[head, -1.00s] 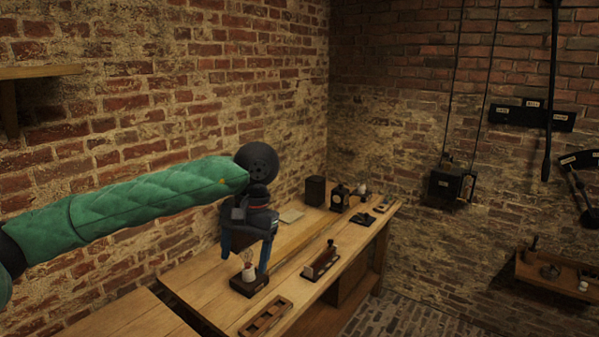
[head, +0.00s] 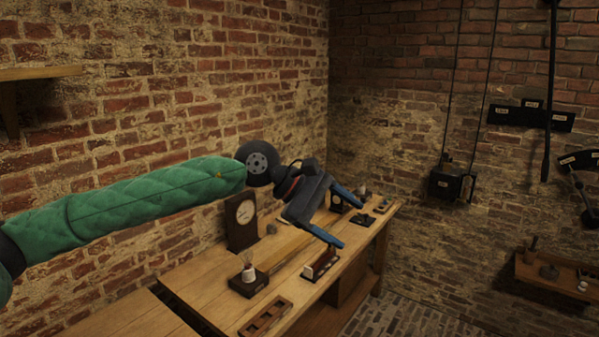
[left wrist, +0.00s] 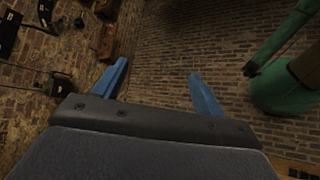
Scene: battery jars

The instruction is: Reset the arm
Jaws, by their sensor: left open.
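My left gripper (head: 338,218) is open and empty in the head view. It hangs in the air over the wooden workbench (head: 215,305), tilted out to the right, with its two blue fingers spread. My green padded left arm (head: 130,200) comes in from the left. In the left wrist view the blue fingers (left wrist: 158,88) stand apart with nothing between them, and brick wall and paving show beyond. My right gripper is in neither view.
A wall shelf (head: 560,278) is at the right. Brick floor (head: 400,315) is clear beyond the bench.

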